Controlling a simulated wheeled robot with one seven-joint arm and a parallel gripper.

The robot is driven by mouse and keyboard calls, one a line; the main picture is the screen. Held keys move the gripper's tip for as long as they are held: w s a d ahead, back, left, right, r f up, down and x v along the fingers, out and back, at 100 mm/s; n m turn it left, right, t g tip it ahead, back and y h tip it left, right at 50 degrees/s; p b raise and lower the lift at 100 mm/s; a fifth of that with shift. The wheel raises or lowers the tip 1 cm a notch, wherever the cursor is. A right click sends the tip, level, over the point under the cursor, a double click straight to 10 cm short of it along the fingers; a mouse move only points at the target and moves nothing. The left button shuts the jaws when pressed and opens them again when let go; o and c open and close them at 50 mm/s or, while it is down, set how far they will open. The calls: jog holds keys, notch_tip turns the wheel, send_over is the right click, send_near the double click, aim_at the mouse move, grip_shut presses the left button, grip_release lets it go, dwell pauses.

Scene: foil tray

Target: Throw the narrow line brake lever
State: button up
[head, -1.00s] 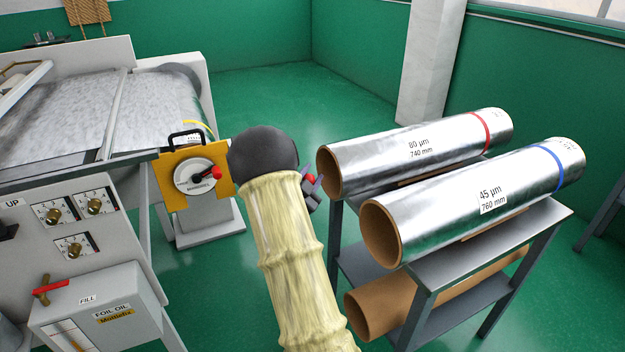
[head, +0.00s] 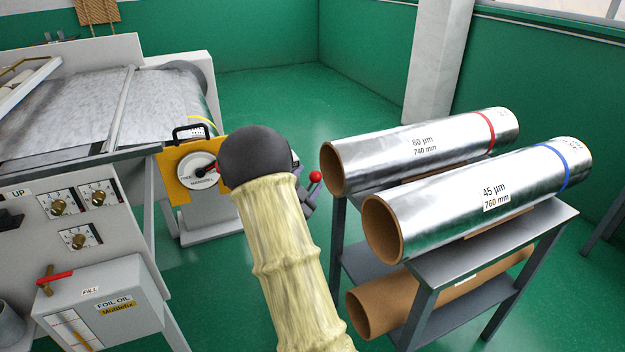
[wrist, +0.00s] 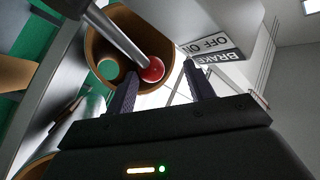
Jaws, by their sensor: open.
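The brake lever shows in the wrist view as a grey rod (wrist: 122,35) ending in a red ball (wrist: 152,70). The ball appears between my two fingertips, nearer the left one; I cannot tell whether it touches. A plate (wrist: 215,50) reading BRAKE, OFF and ON is beside it, upside down. My gripper is open, with fingers pointing toward the ball (wrist: 160,88).
A rack (head: 470,250) holding foil rolls (head: 425,150) stands close right of my gripper. A grey cabinet (head: 105,300) stands at front left. Green floor (head: 265,95) is clear behind.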

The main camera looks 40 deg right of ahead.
jog(key=shift+b+v, duration=0.35)
jog(key=shift+v, duration=1.45)
jog(key=shift+s+d, duration=0.1)
jog(key=shift+s, duration=0.05)
